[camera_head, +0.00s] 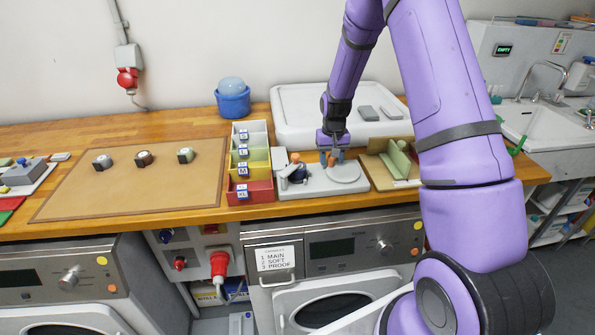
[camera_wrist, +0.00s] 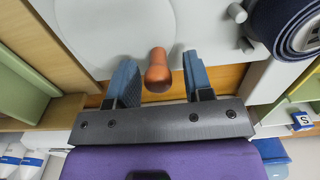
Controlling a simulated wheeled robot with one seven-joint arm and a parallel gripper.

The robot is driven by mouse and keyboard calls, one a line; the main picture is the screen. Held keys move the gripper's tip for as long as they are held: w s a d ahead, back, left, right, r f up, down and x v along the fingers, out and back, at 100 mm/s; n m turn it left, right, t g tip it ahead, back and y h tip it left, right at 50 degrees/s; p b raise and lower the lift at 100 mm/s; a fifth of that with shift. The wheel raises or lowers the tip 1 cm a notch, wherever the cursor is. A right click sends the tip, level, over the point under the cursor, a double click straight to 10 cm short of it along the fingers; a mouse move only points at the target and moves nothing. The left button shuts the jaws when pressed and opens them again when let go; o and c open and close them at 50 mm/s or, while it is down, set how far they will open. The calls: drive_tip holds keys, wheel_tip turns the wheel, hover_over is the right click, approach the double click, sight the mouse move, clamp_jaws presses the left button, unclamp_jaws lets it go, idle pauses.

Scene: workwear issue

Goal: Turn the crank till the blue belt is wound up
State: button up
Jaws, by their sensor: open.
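The winder is a pale grey base (camera_head: 318,188) on the wooden counter, with a round crank disc (camera_head: 347,174) on its right side. An orange-brown crank knob (camera_wrist: 157,74) stands up from the disc's edge. The dark blue belt (camera_head: 297,174) is a roll at the left of the base; it also shows at the top right of the wrist view (camera_wrist: 272,22). My gripper (camera_head: 332,156) is at the knob, pointing down. In the wrist view its two blue-grey fingers (camera_wrist: 160,78) are open, one on each side of the knob, with gaps visible. The belt's free end cannot be made out.
Stacked size-labelled bins (camera_head: 250,166) stand close left of the winder. A wooden tray with a green piece (camera_head: 397,160) is close right. A brown mat (camera_head: 130,185) with several small round items lies farther left.

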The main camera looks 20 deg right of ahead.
drive_tip(key=shift+r, duration=3.95)
drive_tip(key=shift+a+r, duration=0.1)
drive_tip(key=shift+r, duration=0.3)
drive_tip(key=s+a+r+n+t, duration=0.1)
drive_tip(key=s+a+r, duration=0.3)
drive_tip(key=s+r, duration=0.45)
drive_tip(key=s+a+r+t, duration=0.25)
drive_tip(key=s+r, duration=0.25)
drive_tip(key=r, duration=0.6)
drive_tip(key=s+a+r+n+t, duration=0.1)
drive_tip(key=s+a+r, duration=0.1)
drive_tip(key=s, duration=0.8)
drive_tip(key=s+a+r+n, duration=0.1)
drive_tip(key=s+a+r, duration=0.2)
drive_tip(key=s, duration=0.8)
drive_tip(key=shift+r+t, duration=0.35)
drive_tip(key=shift+r, duration=0.15)
